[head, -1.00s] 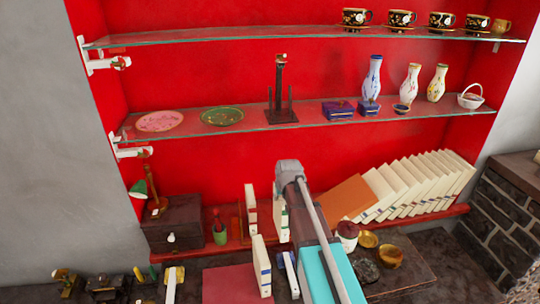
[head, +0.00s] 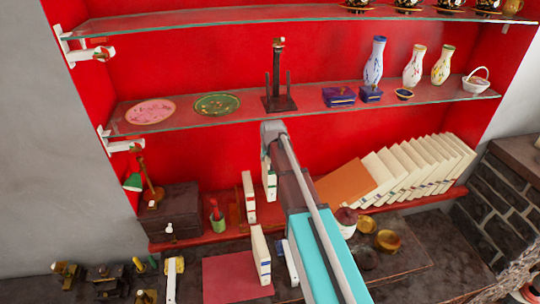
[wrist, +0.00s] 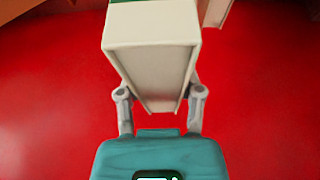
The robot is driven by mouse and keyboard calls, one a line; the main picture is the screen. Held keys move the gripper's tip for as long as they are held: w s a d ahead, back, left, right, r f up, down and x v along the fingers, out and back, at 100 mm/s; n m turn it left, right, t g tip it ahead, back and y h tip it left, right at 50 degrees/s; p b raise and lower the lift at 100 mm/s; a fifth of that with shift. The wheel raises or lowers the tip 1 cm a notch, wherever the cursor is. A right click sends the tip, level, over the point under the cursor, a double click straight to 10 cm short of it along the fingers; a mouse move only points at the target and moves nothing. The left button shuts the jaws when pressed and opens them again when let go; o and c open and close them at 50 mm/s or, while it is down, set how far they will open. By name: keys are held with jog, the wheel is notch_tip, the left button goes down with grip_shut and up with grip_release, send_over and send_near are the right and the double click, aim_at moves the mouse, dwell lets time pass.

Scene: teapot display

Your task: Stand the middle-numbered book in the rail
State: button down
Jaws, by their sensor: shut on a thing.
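My gripper (wrist: 160,97) is shut on a cream book (wrist: 150,45), with one finger on each side of it. A green band shows at the book's far end in the wrist view. In the head view a cream book with a green mark (head: 271,182) shows beside my arm, which hides the gripper; it appears to be the held one. A cream book with a red mark (head: 248,197) stands upright on the red ledge to its left. A cream book with a blue mark (head: 261,256) stands nearer. A brown wooden piece (head: 236,214), possibly the rail, is partly hidden; numbers are unreadable.
A row of leaning cream books (head: 425,170) and an orange book (head: 345,182) stand to the right on the ledge. A red mat (head: 232,280) lies in front. A dark box (head: 172,208) and green pot (head: 218,222) stand left. A glass shelf (head: 220,119) hangs above.

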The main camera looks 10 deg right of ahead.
jog(key=shift+w+r, duration=0.2)
jog(key=shift+w, duration=0.35)
jog(key=shift+w+r, duration=0.2)
jog(key=shift+w, duration=0.35)
jog(key=f+b, duration=0.4)
jog(key=b, duration=0.1)
jog(key=f+b, duration=0.5)
jog(key=s+f+b, duration=0.1)
jog(key=f+b, duration=0.3)
jog(key=f, duration=0.1)
jog(key=shift+a+f+b, duration=0.1)
jog(key=shift+f+b, duration=0.15)
jog(key=shift+b, duration=0.15)
jog(key=shift+f+b, duration=0.35)
jog(key=shift+b, duration=0.05)
jog(key=shift+c, duration=0.8)
grip_release()
jog(key=shift+s, duration=0.1)
jog(key=s+f+g, duration=0.1)
jog(key=s+g, duration=0.3)
jog(key=s, duration=2.6)
jog(key=shift+f, duration=0.15)
